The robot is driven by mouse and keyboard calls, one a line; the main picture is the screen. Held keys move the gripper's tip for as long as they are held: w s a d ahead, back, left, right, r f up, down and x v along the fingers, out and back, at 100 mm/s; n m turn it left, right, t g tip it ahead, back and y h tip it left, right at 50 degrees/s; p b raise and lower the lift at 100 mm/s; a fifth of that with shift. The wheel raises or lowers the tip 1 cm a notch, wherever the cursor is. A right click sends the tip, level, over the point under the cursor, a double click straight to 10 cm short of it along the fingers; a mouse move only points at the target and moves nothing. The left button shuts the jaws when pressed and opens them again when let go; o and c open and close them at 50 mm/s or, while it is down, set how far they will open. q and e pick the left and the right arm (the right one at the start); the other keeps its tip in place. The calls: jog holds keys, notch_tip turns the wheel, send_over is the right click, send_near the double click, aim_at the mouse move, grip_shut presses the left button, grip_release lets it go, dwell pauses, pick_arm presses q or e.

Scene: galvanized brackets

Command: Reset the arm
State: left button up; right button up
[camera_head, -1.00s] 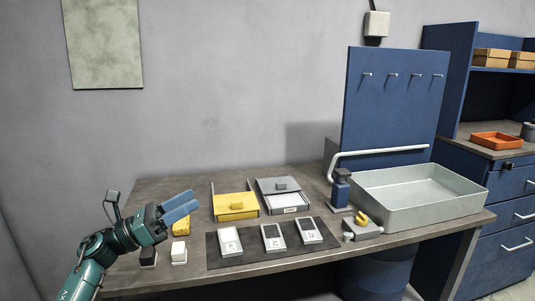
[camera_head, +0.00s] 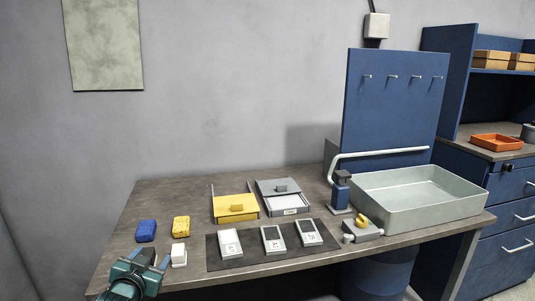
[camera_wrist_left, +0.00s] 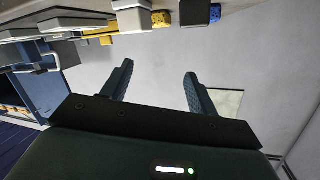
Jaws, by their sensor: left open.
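My left gripper (camera_head: 148,260) is at the lower left of the head view, at the front left edge of the table. It is open and empty; in the left wrist view its two blue fingers (camera_wrist_left: 158,85) stand apart with only grey wall between them. A blue sponge (camera_head: 146,231) and a yellow sponge (camera_head: 181,227) lie on the table behind it. A white block (camera_head: 179,255) stands just right of the gripper, apart from it as far as I can see. My right gripper is not in view.
On the table (camera_head: 165,193) are a yellow tray (camera_head: 234,209), a grey tray (camera_head: 284,201) and a dark mat (camera_head: 250,262) with three white devices. A metal basin (camera_head: 420,196) and a blue pegboard (camera_head: 392,105) are at the right. The back left of the table is clear.

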pick_arm(q)
jog(key=s+d+f+g+h, duration=0.2)
jog(key=s+d+f, duration=0.6)
jog(key=s+f, duration=0.45)
jog(key=s+d+f+g, duration=0.1)
jog(key=s+d, duration=0.2)
jog(key=s, duration=0.7)
jog(key=s+d+f+g+h, duration=0.1)
jog(key=s+d, duration=0.3)
jog(key=s, duration=0.6)
jog(key=shift+s+d+f+g+h, duration=0.2)
jog(key=shift+s+f+g+h, duration=0.1)
jog(key=shift+f+g, duration=0.2)
jog(key=shift+c, duration=0.6)
